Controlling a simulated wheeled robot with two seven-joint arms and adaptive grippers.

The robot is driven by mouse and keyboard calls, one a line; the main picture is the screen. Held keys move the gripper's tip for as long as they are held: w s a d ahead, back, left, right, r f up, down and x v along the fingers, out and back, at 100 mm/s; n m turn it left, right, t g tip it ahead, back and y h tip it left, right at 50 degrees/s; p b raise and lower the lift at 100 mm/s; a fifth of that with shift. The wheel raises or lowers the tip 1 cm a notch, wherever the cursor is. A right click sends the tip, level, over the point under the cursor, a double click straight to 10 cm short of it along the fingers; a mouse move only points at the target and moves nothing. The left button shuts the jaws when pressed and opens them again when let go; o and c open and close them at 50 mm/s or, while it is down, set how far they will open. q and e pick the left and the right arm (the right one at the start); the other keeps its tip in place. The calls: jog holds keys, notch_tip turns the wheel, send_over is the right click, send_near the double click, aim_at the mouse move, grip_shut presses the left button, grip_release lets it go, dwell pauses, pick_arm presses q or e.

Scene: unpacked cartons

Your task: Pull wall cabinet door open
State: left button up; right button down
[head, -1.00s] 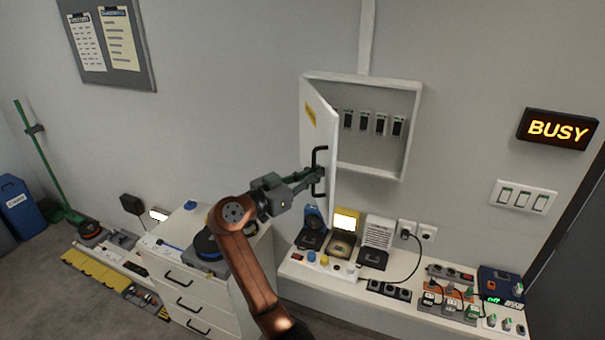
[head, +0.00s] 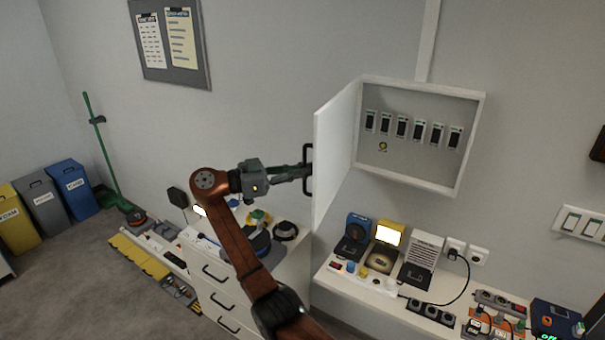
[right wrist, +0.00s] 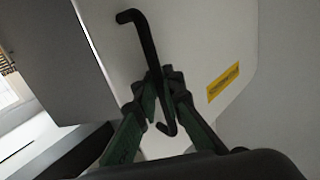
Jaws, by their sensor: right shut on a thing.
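The white wall cabinet (head: 474,140) hangs on the grey wall, and its inside shows a row of several dark switches. Its door (head: 336,135) stands wide open, swung out to the left. The door has a black bar handle (head: 308,168), which also shows in the right wrist view (right wrist: 137,38). My right gripper (head: 303,172) is shut on this handle; in the right wrist view its green fingers (right wrist: 160,100) close around the lower part of the bar. A yellow label (right wrist: 223,81) sits on the door face. My left gripper is not in view.
Below the cabinet, a white counter (head: 350,284) holds a lit yellow device (head: 388,237), other devices and power strips. A white drawer unit (head: 222,290) stands to its left. Bins (head: 40,205) and a green broom (head: 100,140) stand far left. Open floor lies at lower left.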

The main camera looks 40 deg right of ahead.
jog(key=shift+w+a+f, duration=0.1)
jog(key=shift+w+a, duration=0.05)
jog(key=c, duration=2.3)
grip_release()
jog(key=shift+a, duration=0.1)
jog(key=shift+c, duration=0.2)
jog(key=v, duration=1.2)
